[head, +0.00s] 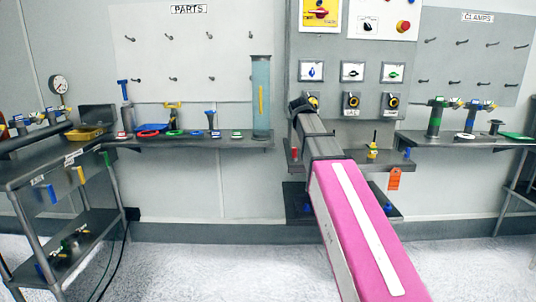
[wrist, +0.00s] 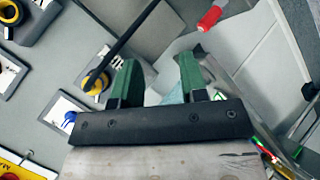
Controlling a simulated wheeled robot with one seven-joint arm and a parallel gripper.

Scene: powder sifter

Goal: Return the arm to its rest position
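My arm shows in the head view as a pink and grey link (head: 366,230) running from the lower right up toward the control panel (head: 335,50). Its far end reaches in front of the panel's lower left part. My gripper's fingers cannot be made out in the head view. In the wrist view my gripper (wrist: 158,68) has two green fingers standing apart, with nothing held between them. Past the fingers lie a grey panel face with a yellow-ringed knob (wrist: 95,84) and a blue knob (wrist: 70,117).
A shelf (head: 190,143) with small parts and a clear tall cylinder (head: 261,97) is left of my arm. A right shelf (head: 470,139) holds clamps. A cart (head: 62,165) stands far left. The floor (head: 200,270) in front is open. A red-tipped object (wrist: 212,16) shows in the wrist view.

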